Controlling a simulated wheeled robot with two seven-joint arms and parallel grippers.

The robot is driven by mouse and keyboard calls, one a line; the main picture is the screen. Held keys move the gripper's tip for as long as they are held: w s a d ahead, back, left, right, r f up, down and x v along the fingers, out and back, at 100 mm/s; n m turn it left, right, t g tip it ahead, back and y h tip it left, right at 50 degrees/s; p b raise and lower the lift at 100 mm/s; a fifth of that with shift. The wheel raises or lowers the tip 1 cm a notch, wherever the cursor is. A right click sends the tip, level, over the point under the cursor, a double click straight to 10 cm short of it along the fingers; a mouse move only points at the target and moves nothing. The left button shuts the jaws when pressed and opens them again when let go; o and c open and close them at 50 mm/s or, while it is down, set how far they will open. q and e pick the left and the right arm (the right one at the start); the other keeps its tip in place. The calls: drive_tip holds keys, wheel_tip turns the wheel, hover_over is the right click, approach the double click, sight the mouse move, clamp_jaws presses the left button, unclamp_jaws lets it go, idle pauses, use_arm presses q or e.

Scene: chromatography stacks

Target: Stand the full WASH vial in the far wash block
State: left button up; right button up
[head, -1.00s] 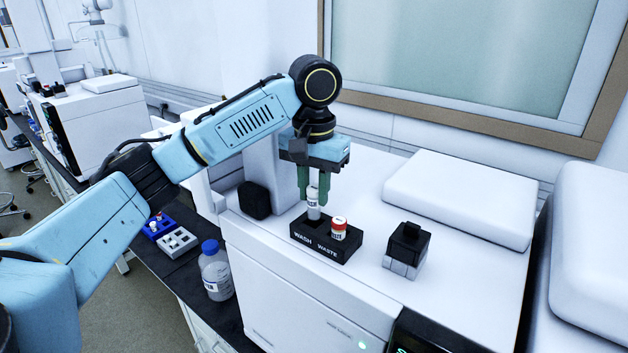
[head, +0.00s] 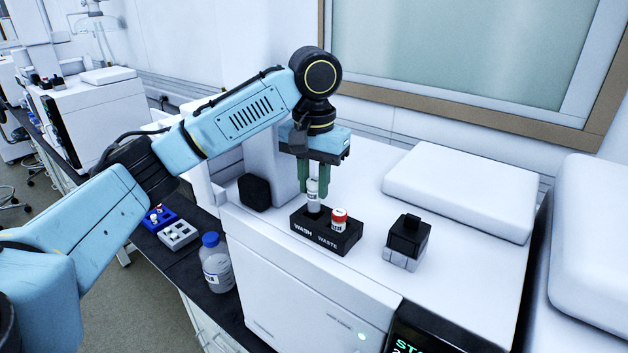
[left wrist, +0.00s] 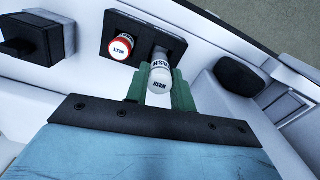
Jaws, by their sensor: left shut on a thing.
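The WASH vial (head: 313,190), white with a white cap, is upright between the fingers of my left gripper (head: 313,188). Its lower end is at the WASH slot of the black two-slot block (head: 328,246); I cannot tell whether it rests on the bottom. The left wrist view shows the vial (left wrist: 160,82) with its cap between the green fingers (left wrist: 158,92), over the slot beside the WASTE vial. The red-capped WASTE vial (head: 339,219) stands in the WASTE slot. My right gripper is not in view.
The block stands on a white instrument (head: 290,275). A small black-and-grey piece (head: 407,243) is to its right, and a flat white cover (head: 460,195) lies behind. A blue-capped bottle (head: 216,265), a blue rack (head: 158,220) and a grey rack (head: 178,236) are on the dark bench.

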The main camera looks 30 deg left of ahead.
use_arm(q)
drive_tip(key=shift+f, duration=0.15)
drive_tip(key=shift+f, duration=1.15)
drive_tip(key=shift+f, duration=0.25)
drive_tip(key=shift+f, duration=0.4)
drive_tip(key=o, duration=1.5)
drive_tip(key=shift+c, duration=0.2)
drive_tip(key=shift+r, duration=3.5)
